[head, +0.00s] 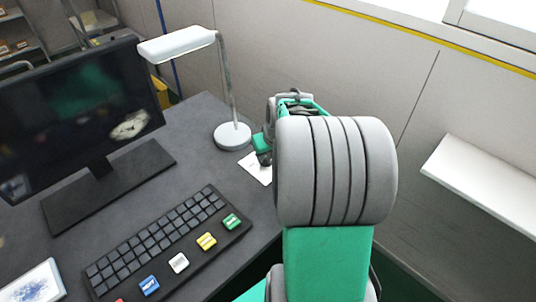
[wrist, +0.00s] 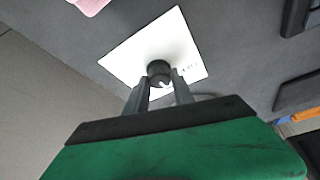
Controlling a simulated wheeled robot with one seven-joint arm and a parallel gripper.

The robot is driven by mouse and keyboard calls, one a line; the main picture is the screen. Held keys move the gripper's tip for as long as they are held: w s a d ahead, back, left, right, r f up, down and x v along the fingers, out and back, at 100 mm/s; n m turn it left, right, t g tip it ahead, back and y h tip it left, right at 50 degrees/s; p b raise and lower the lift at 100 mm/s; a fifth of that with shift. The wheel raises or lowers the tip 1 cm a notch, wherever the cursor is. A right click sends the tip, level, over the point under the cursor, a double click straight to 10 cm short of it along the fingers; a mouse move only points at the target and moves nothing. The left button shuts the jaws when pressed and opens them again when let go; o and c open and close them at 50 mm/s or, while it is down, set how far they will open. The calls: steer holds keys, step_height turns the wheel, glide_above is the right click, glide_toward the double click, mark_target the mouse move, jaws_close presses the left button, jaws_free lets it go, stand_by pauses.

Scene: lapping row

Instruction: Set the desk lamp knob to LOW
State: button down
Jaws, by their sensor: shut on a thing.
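The white desk lamp (head: 177,44) stands at the desk's back edge on a round base (head: 232,135). A white plate (head: 250,165) lies on the desk just in front of the base, partly hidden by my arm. In the wrist view the plate (wrist: 185,45) carries a small dark round knob (wrist: 159,70) with a light mark on its near side. Small print beside the knob is too small to read. My gripper (wrist: 160,85) is shut on the knob, one finger on each side. In the head view my arm hides the knob and the fingertips.
A monitor (head: 80,115) stands at the left. A black keyboard (head: 150,245) with several coloured keys lies in front. A wall panel (head: 400,60) rises behind the desk, and a white shelf (head: 485,185) is at the right. A pink thing (wrist: 90,4) shows at the wrist view's top edge.

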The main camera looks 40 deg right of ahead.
steer(key=shift+m, duration=0.6)
steer(key=c, duration=1.1)
jaws_free()
steer(key=shift+r, duration=0.1)
steer(key=v, duration=0.7)
steer(key=shift+s+a+r+p, duration=0.1)
steer(key=shift+a+r+p, duration=0.15)
steer(key=shift+p, duration=0.15)
